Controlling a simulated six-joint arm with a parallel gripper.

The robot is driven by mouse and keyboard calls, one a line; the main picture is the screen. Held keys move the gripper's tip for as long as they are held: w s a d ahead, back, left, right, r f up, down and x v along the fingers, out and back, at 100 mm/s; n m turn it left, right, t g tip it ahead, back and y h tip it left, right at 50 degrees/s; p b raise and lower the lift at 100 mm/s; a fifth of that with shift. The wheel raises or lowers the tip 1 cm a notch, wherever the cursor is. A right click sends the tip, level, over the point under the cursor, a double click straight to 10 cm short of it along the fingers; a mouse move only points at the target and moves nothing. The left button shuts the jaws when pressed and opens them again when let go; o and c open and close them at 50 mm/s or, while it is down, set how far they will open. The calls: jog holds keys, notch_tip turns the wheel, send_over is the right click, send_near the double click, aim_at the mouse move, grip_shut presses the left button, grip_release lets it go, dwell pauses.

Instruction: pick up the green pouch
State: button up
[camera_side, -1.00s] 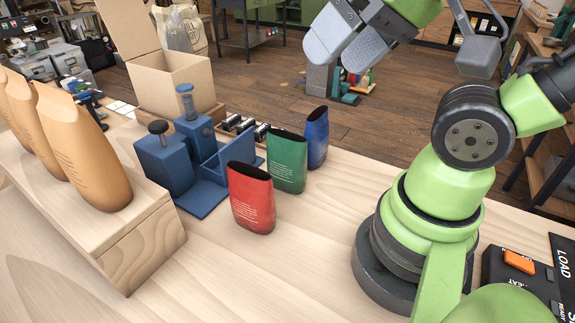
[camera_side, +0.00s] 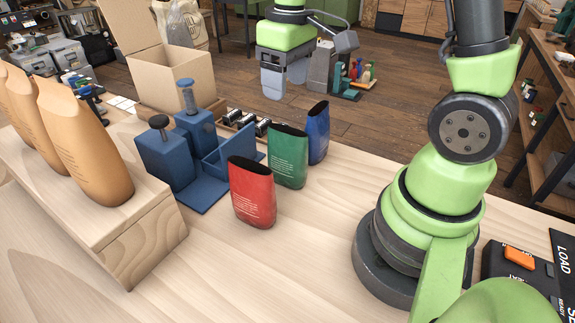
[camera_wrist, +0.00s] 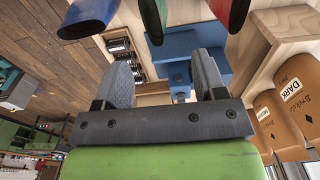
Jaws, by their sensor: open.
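The green pouch (camera_side: 287,158) stands upright on the wooden table between the red pouch (camera_side: 252,195) and the blue pouch (camera_side: 318,135), dark top facing up. Its lower left side is partly behind the red pouch. My gripper (camera_side: 284,84) is open and empty, fingers pointing down, higher in the picture than the pouches and apart from them. In the wrist view the green pouch (camera_wrist: 153,20) shows at the top edge, cut off by the frame, beyond my fingers (camera_wrist: 166,62).
A blue stand (camera_side: 190,160) is left of the pouches, with small dark items (camera_side: 248,124) behind it. An open cardboard box (camera_side: 172,85) is at the back. Tan bags (camera_side: 85,145) stand on a wooden block (camera_side: 130,245) at left. The front table is clear.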

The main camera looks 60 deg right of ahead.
jog(key=shift+w+d+f+g, duration=0.15)
jog(key=shift+d+f, duration=0.1)
jog(key=shift+f, duration=0.3)
jog(key=shift+w+d+f+g, duration=0.15)
jog(key=shift+d+f, duration=0.05)
jog(key=shift+f, duration=0.3)
send_over(290, 134)
jog(key=f, duration=0.4)
jog(key=shift+w+f, duration=0.15)
jog(key=shift+w, duration=0.25)
jog(key=shift+s+d+f, duration=0.1)
jog(key=shift+s+f, duration=0.05)
jog(key=shift+f, duration=1.2)
jog(key=shift+s+d+f, duration=0.1)
jog(key=shift+s+f, duration=0.05)
jog(key=shift+f, duration=1.2)
grip_shut()
